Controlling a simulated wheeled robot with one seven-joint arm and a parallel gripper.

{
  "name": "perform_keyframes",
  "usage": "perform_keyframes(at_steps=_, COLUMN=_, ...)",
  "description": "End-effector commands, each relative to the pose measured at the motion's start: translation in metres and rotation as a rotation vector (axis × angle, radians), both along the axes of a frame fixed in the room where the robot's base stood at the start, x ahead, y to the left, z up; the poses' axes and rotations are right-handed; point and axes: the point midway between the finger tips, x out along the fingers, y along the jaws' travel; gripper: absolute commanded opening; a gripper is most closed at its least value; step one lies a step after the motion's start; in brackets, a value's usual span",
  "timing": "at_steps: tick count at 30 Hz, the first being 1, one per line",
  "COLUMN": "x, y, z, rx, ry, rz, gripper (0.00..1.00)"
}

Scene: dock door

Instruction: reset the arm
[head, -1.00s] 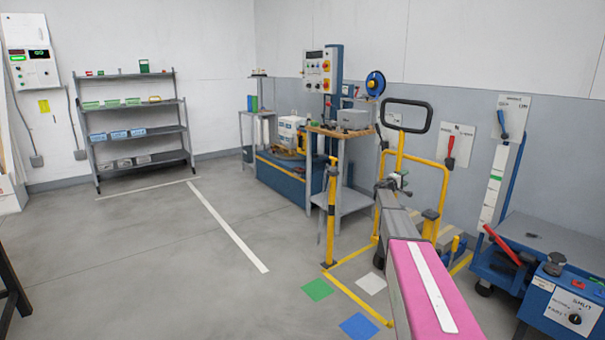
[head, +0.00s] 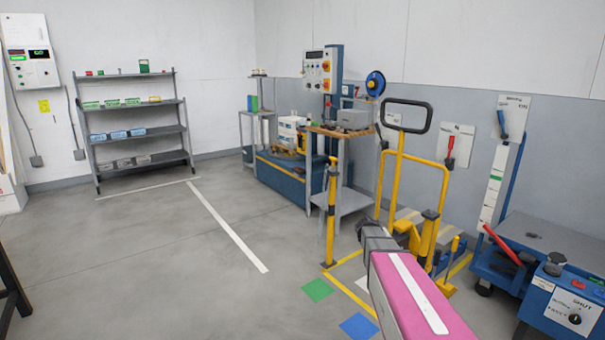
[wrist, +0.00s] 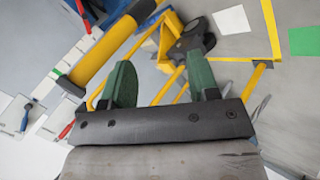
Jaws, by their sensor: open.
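My gripper (wrist: 160,78) shows in the wrist view as two dark green fingers standing well apart on a dark bar. Nothing is between the fingers, and the gripper is open and empty. Beyond them are yellow bars and the floor. In the head view my pink arm reaches in from the bottom right and ends in a dark grey joint. The gripper itself is hidden there behind the arm.
A yellow pallet truck (head: 393,190) stands just beyond my arm, with a yellow post (head: 331,215) left of it. A blue cart (head: 490,268) and blue box (head: 562,303) stand right. Shelves (head: 140,128) stand far left. The floor (head: 140,260) at left is clear.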

Motion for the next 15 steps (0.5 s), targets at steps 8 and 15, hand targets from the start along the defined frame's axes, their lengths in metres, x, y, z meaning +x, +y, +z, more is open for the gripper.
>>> perform_keyframes(at_steps=8, x=-0.159, y=0.097, z=-0.027, rx=0.421, ry=0.144, rz=-0.046, gripper=0.55)
perform_keyframes(at_steps=15, x=-0.232, y=0.152, z=-0.028, rx=0.661, ry=0.226, rz=-0.055, gripper=0.55)
